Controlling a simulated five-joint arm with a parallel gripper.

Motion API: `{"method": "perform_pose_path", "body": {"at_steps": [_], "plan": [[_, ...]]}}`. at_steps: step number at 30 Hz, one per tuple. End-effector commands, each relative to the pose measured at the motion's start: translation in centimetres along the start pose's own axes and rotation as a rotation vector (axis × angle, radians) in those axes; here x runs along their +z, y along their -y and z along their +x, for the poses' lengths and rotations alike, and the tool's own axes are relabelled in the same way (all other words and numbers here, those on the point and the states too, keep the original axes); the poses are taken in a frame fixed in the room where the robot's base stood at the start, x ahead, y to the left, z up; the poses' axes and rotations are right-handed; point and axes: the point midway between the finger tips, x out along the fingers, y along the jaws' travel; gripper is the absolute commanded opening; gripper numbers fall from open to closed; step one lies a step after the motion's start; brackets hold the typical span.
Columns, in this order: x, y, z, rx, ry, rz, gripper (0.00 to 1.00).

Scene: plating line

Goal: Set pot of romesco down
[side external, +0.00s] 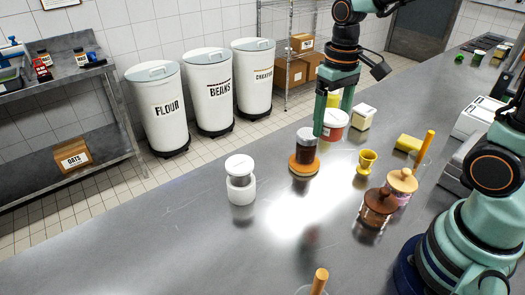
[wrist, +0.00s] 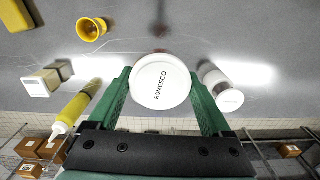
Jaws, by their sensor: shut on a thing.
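The pot of romesco (wrist: 160,82) shows its round white lid, lettered ROMESCO, between the two green fingers in the wrist view. My gripper (side external: 334,122) is shut on it, with one finger on each side. In the side view the pot (side external: 336,121) looks red and white and is partly hidden by the near finger. I cannot tell whether its base touches the steel counter (side external: 180,240). Just left of it in the side view, a dark jar (side external: 306,144) stands on a round orange base (side external: 303,170).
A white-lidded jar (side external: 240,182) stands left. A white box (side external: 363,117), yellow cup (side external: 367,161), yellow block (side external: 408,143) and brown-lidded jar (side external: 377,207) stand right. A yellow bottle (wrist: 72,110) shows in the wrist view. The counter's left part is clear.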

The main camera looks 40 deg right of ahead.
Motion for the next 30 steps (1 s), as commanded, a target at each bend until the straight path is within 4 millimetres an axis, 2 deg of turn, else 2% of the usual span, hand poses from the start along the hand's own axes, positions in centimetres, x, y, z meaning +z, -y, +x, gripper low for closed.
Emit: {"method": "perform_pose_path", "body": {"at_steps": [2, 5, 12, 18, 20, 23, 30], "plan": [[-0.2, 0.2, 0.1, 0.0, 0.0, -0.044, 0.14], [0.2, -0.6, -0.3, 0.0, -0.003, -0.074, 0.14], [3.5, -5.3, -2.3, 0.001, -0.004, -0.158, 0.14], [5.6, -7.3, -2.9, 0.001, -0.001, -0.213, 0.14], [5.8, -7.5, -2.3, -0.001, 0.003, -0.221, 0.14], [6.0, -7.5, -0.5, -0.002, 0.006, -0.224, 0.14], [6.0, -7.4, 5.4, -0.003, 0.01, -0.223, 0.14]]}}
